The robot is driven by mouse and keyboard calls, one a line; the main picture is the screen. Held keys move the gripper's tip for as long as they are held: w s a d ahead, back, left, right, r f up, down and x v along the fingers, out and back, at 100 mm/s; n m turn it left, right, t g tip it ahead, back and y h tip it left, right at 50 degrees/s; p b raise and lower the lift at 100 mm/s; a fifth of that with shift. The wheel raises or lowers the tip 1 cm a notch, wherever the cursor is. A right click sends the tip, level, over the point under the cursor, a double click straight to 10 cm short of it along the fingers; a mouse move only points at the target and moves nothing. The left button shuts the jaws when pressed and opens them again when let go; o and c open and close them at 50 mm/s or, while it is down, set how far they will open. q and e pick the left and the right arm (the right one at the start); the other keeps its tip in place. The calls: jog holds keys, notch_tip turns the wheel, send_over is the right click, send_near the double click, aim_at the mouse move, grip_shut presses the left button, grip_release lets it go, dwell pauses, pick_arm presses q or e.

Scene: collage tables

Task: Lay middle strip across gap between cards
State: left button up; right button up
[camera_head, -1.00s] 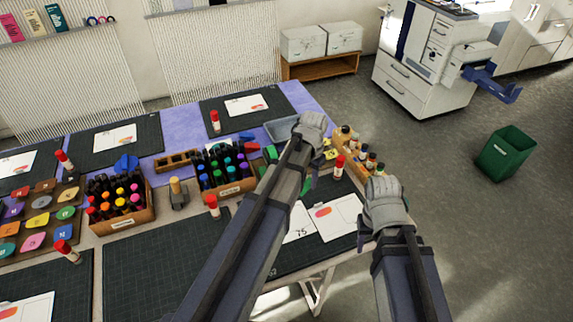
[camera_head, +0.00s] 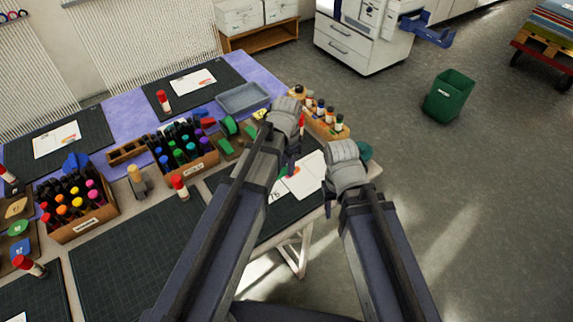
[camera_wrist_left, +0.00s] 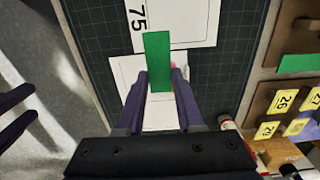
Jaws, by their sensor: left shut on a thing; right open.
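My left gripper (camera_wrist_left: 161,88) is shut on a green strip (camera_wrist_left: 157,60), which sticks out beyond its fingertips. In the left wrist view the strip overlaps a white card marked 75 (camera_wrist_left: 185,25) and a second white card (camera_wrist_left: 125,72), spanning the narrow dark gap between them. I cannot tell whether the strip touches the cards. In the head view the left gripper (camera_head: 290,148) is over the far part of these cards (camera_head: 308,178), and its arm covers part of them. My right gripper (camera_head: 342,165) is open beside the table's right edge; its fingers (camera_wrist_left: 15,115) show in the left wrist view.
A dark cutting mat (camera_wrist_left: 100,30) lies under the cards. A rack with another green strip (camera_wrist_left: 300,63) and yellow number tags (camera_wrist_left: 285,101) stands beside it. A red-capped glue stick (camera_wrist_left: 228,123) is close to the left gripper. Small bottles (camera_head: 320,112) stand at the table's far right.

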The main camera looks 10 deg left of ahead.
aim_at(287, 181)
pick_arm(q)
jog(key=shift+f+b, duration=2.1)
jog(key=shift+f, duration=0.35)
jog(key=o, duration=0.9)
jog(key=shift+r, duration=0.1)
notch_tip(287, 181, up, 8)
jog(key=p, duration=0.8)
